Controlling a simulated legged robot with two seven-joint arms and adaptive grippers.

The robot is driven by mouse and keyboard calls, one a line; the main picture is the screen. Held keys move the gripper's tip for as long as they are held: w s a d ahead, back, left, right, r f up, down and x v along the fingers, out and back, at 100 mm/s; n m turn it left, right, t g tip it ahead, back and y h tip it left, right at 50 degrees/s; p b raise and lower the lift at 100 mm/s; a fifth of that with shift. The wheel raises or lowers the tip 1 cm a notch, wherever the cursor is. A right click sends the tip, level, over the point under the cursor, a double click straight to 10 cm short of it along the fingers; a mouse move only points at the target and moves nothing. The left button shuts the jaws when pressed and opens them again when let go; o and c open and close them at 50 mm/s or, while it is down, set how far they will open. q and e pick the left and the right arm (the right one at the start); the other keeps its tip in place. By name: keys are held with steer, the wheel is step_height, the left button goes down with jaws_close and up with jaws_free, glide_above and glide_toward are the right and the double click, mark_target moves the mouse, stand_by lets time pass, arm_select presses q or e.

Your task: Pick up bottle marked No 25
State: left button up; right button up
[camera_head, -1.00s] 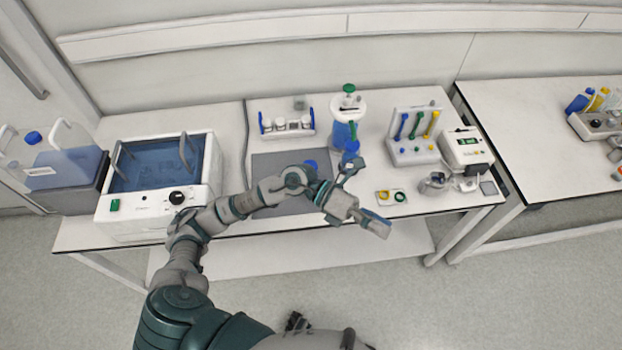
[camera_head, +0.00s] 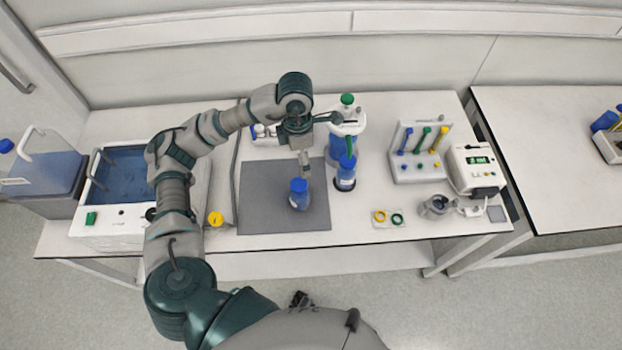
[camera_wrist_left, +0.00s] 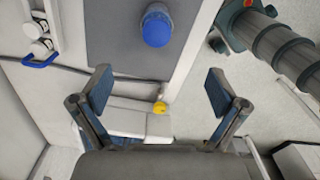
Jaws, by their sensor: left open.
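A bottle with a blue cap (camera_head: 299,194) stands on the grey mat (camera_head: 260,205). Its cap shows at the top of the left wrist view (camera_wrist_left: 157,27). No number is readable on either bottle, so I cannot tell which is No 25. My left gripper (camera_head: 304,168) hangs over the mat, just behind the first bottle in the head view. In the left wrist view its two fingers (camera_wrist_left: 158,92) are spread and empty, and the bottle is beyond them, not between them. My right gripper is out of view.
A white-lidded vessel with a green knob (camera_head: 347,120) stands behind the bottles. A rack of coloured tools (camera_head: 420,165) and a device with a display (camera_head: 476,170) are to the right. A water bath (camera_head: 110,205) is at left. A yellow cap (camera_head: 215,219) sits by the mat's left.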

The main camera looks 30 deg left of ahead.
arm_select(q)
glide_above(299, 184)
steer(key=f, duration=0.5)
steer(key=shift+s+a+b, duration=0.15)
steer(key=shift+s+b, duration=0.05)
steer(key=shift+b, duration=0.15)
steer(key=f, duration=0.6)
steer(key=shift+w+d+f, duration=0.3)
steer(key=shift+f, duration=0.1)
steer(key=f, duration=0.4)
steer(key=shift+a+f, duration=0.2)
steer(key=shift+a, duration=0.05)
steer(key=shift+f, duration=0.45)
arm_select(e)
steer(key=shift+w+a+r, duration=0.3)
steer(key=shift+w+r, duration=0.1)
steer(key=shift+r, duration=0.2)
arm_select(q)
steer(key=shift+c, duration=0.2)
steer(key=shift+r, duration=0.1)
steer(key=c, duration=1.5)
